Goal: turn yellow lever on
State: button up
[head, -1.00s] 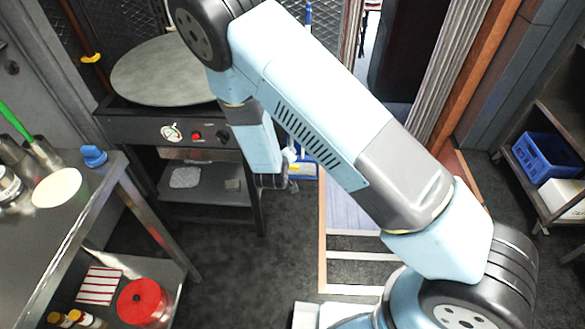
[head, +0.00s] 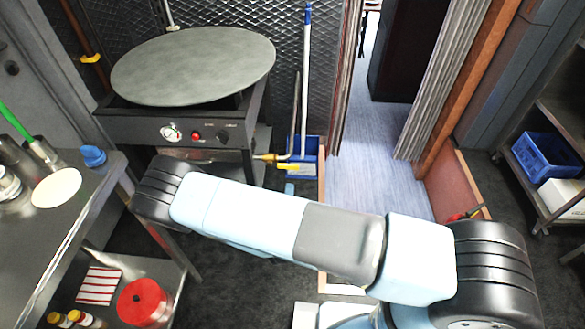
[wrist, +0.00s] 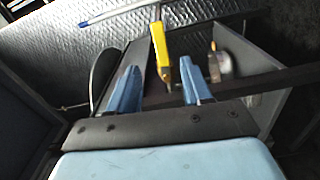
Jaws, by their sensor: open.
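A yellow lever (wrist: 161,45) shows in the wrist view, long and flat, ahead of the gap between my fingers. A round brass-coloured fitting (wrist: 218,64) is just right of it. In the head view a brass pipe end (head: 268,157) sticks out at the right side of the griddle stand, with a yellow piece (head: 291,168) beside it that looks like the same lever. My gripper (wrist: 160,65) is open, with two blue fingers apart and the lever's lower end seen between them. I cannot tell whether they touch. My arm mostly hides the gripper in the head view.
The griddle stand (head: 185,128) carries a large round plate (head: 195,65). A blue bucket (head: 306,155) with a mop stands right behind the brass pipe. Another yellow handle (head: 90,57) sits on the wall pipe. A steel table (head: 60,225) is at the left.

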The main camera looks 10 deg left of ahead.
aim_at(291, 169)
jog(key=w, duration=1.3)
jog(key=shift+w+a, duration=0.1)
jog(key=shift+a, duration=0.25)
grip_shut()
